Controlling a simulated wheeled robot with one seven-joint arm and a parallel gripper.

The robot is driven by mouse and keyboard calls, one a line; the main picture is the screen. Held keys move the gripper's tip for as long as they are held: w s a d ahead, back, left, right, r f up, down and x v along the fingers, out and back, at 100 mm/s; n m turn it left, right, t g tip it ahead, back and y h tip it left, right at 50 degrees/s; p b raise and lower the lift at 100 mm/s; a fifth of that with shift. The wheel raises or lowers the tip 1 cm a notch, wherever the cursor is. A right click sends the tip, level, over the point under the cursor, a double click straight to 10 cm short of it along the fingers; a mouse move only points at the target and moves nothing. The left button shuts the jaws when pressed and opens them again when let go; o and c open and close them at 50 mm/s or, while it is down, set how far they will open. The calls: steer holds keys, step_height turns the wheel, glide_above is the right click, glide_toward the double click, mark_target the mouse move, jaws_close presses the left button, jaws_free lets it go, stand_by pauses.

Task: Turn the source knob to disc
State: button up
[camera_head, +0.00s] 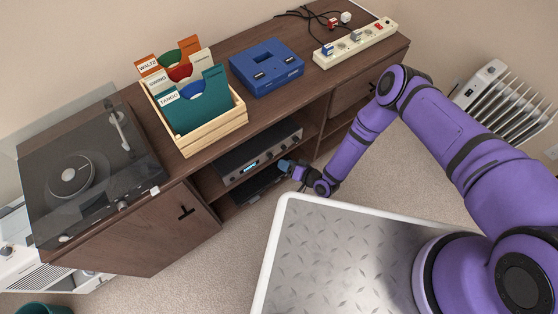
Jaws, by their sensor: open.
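A dark amplifier (257,155) with a small lit blue display and a row of knobs sits on the open shelf of the wooden cabinet. The source knob is one of these small knobs, but I cannot tell which, and their labels and settings are too small to read. My gripper (286,166) is in front of the cabinet, close to the right half of the amplifier's front and slightly below it. It is open. Its fingertips are small here, and I cannot tell whether they touch anything.
A second dark device (256,186) sits below the amplifier. On the cabinet top (222,50) are a turntable (85,170), a wooden record crate (214,137), a blue box (266,66) and a power strip (355,45). A radiator (505,95) stands at right. Carpet (225,245) is clear in front.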

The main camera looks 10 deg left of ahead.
steer(key=shift+v, duration=2.4)
